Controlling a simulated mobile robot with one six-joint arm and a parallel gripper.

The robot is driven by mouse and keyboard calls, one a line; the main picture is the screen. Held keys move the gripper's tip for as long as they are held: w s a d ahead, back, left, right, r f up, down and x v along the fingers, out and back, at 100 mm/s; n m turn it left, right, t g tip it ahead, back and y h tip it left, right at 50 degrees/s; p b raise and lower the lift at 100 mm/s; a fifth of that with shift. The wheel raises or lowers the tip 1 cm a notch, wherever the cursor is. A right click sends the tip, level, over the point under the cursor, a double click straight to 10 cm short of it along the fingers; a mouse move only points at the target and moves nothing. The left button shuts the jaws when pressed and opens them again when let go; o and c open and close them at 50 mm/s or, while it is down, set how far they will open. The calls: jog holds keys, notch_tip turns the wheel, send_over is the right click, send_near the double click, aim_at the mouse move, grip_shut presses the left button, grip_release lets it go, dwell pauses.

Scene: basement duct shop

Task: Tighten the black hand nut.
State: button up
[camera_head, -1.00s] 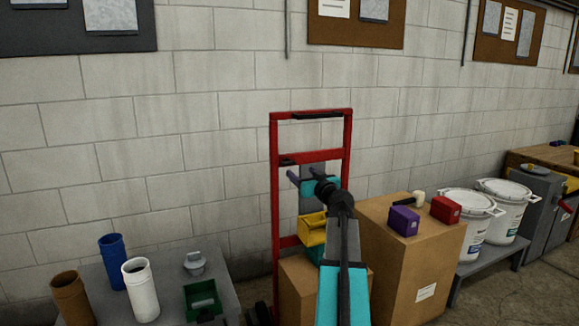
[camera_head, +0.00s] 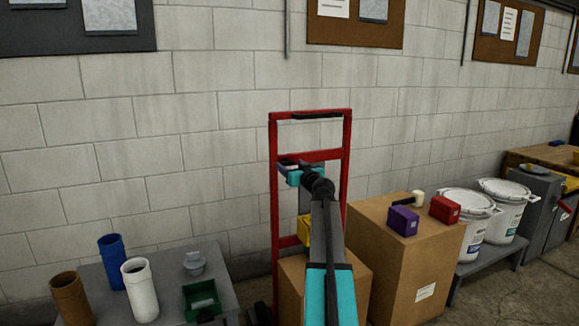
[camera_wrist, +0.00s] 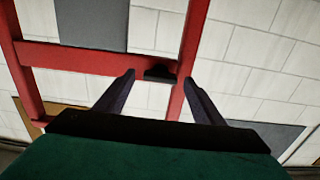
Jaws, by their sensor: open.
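The black hand nut (camera_wrist: 159,72) shows in the wrist view as a small dark knob at the red crossbar of the hand truck (camera_wrist: 95,59), close to a red upright. My gripper (camera_wrist: 159,78) is open, with one finger on each side of the nut in the picture. The nut sits nearer the tips than the palm, and I cannot tell whether either finger touches it. In the head view my gripper (camera_head: 287,165) is at the left part of the hand truck's upper crossbar. The arm and gripper hide the nut there, or it is too small to make out.
Cardboard boxes (camera_head: 385,245) stand at the hand truck's foot and right, one carrying a purple box (camera_head: 403,221) and a red box (camera_head: 445,209). A yellow bin (camera_head: 304,232) is partly behind my arm. A grey table (camera_head: 95,278) with cups stands left. The block wall is close behind.

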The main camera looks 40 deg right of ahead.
jog(key=shift+w+d, duration=0.25)
jog(key=shift+w, duration=0.35)
jog(key=c, duration=1)
jog(key=shift+c, duration=0.2)
